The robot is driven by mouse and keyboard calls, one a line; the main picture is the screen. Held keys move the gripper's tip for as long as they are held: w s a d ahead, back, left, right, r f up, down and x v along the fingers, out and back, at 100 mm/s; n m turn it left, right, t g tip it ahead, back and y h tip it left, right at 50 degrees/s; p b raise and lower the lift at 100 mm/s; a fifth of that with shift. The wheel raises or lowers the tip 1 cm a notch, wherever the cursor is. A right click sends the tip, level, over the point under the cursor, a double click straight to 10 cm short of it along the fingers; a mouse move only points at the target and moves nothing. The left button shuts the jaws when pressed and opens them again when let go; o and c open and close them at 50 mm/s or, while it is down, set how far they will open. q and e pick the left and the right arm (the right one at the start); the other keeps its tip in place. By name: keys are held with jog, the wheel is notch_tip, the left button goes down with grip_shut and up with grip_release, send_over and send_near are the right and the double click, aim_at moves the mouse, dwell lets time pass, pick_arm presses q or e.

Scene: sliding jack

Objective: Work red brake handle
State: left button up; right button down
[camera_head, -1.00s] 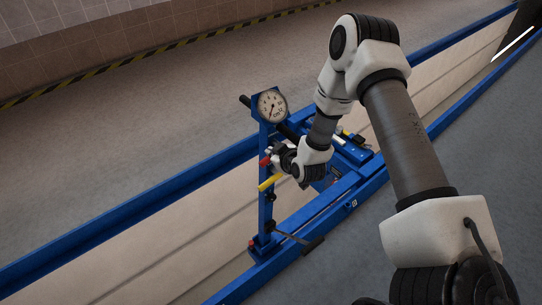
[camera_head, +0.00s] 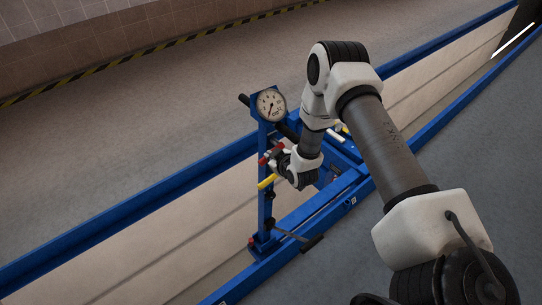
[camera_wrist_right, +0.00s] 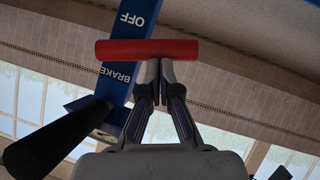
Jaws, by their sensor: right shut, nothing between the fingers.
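The red brake handle (camera_head: 276,149) is a short red bar on the blue post, below the round gauge. In the right wrist view the red bar (camera_wrist_right: 120,49) lies crosswise in front of a blue plate lettered OFF and BRAKE (camera_wrist_right: 125,72). My right gripper (camera_wrist_right: 153,72) is shut and empty, its fingertips right at the bar's lower edge; I cannot tell whether they touch it. In the head view my right gripper (camera_head: 278,160) is beside the post, partly hiding the handle. My left gripper is not in view.
A yellow handle (camera_head: 266,182) sticks out just below the right gripper. The gauge (camera_head: 271,104) and a black bar are above. A black lever (camera_head: 311,244) is low on the jack. Blue rails (camera_head: 120,222) border the pit; a black cylinder (camera_wrist_right: 55,140) is close in the wrist view.

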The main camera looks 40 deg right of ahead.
jog(key=shift+f+n+h+b, duration=0.3)
jog(key=shift+f+n+h, duration=0.1)
jog(key=shift+f+h, duration=0.1)
notch_tip(320, 180, down, 6)
jog(key=d+n+t+h+b, duration=0.2)
jog(key=n+t+h+b, duration=0.1)
jog(key=n+h+b, duration=0.2)
jog(key=n+b, duration=0.2)
jog(key=shift+d+r+b, duration=0.2)
jog(key=shift+d+b, duration=0.05)
jog(key=shift+b, duration=0.05)
dwell(0.4)
jog(key=shift+w+d+f, duration=0.1)
jog(key=shift+d, duration=0.1)
dwell(2.7)
jog(key=shift+a, duration=0.1)
